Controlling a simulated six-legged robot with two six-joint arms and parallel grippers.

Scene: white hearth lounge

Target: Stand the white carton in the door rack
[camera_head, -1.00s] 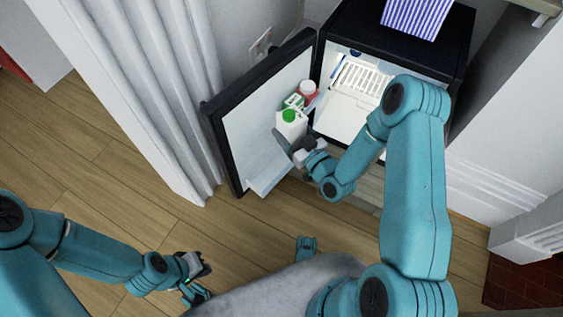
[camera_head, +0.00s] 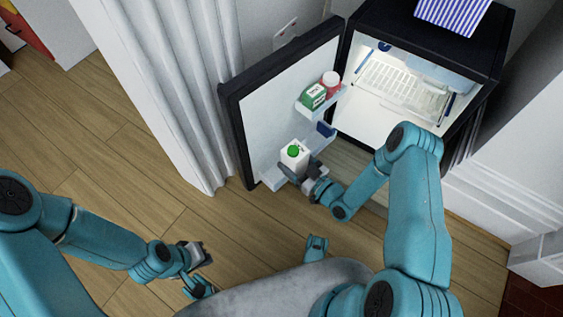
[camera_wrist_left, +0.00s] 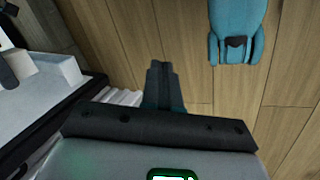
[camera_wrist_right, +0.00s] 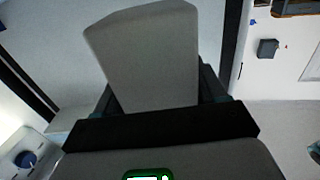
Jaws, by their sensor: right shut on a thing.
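The white carton (camera_head: 294,157) with a green cap is upright in the head view, at the lower part of the open fridge door. My right gripper (camera_head: 307,177) is shut on it from the right; in the right wrist view the carton (camera_wrist_right: 150,60) fills the space between the fingers. The lower door rack (camera_head: 318,141) runs along the door's inner side, beside and behind the carton. I cannot tell whether the carton's base touches the rack. My left gripper (camera_head: 203,258) is empty over the floor; its fingers are together in the left wrist view (camera_wrist_left: 164,85).
An upper door rack (camera_head: 322,101) holds a green-and-white carton (camera_head: 313,96) and a red-lidded jar (camera_head: 331,79). A dark blue item (camera_head: 326,129) sits in the lower rack. The lit fridge (camera_head: 385,103) stands open at right. A striped box (camera_head: 452,11) is on top.

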